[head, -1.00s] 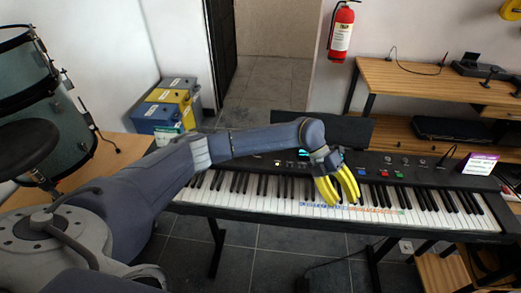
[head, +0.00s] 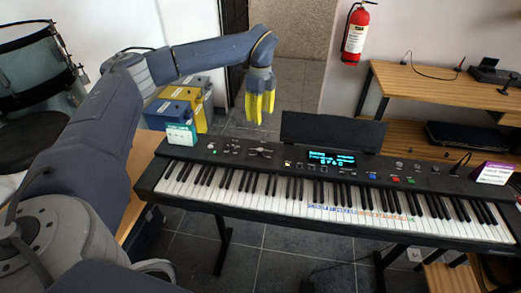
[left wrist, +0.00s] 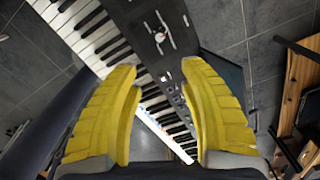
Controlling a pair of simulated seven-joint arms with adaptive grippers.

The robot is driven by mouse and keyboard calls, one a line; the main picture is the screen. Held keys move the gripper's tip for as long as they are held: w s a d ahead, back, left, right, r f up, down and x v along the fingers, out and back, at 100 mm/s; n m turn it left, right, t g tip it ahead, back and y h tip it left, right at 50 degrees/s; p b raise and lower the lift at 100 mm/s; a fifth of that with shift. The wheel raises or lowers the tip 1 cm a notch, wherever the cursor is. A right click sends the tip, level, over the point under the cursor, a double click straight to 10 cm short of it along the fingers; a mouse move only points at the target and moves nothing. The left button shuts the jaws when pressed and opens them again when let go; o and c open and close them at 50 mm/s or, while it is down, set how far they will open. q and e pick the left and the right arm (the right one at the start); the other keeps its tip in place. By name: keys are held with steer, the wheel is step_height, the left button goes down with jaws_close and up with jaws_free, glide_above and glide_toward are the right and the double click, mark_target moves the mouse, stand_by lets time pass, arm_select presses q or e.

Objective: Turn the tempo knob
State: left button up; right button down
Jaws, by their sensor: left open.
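A black digital keyboard (head: 240,205) stands across the middle of the head view, with a lit display (head: 332,158) on its control panel. Small knobs and buttons lie along the panel. Their labels are too small to read, so I cannot tell which is the tempo knob. My left gripper (head: 260,108), with yellow fingers, hangs pointing down above and behind the panel's left half, empty and apart from it. In the left wrist view its fingers (left wrist: 163,72) are spread, with the keyboard's keys and panel (left wrist: 158,30) seen beyond them. My right gripper is not in view.
A black music rest (head: 330,132) rises behind the display. A green-white card (head: 181,134) stands at the panel's left end and a purple-white card (head: 494,172) at its right. Yellow and blue boxes (head: 180,105) stand behind left. Wooden shelves (head: 430,95) are at right.

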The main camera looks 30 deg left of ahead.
mark_target(260, 149)
arm_select(q)
step_height(260, 149, down, 17)
steer(key=shift+f, duration=0.1)
stand_by(0.6)
steer(key=shift+c, duration=0.5)
jaws_close()
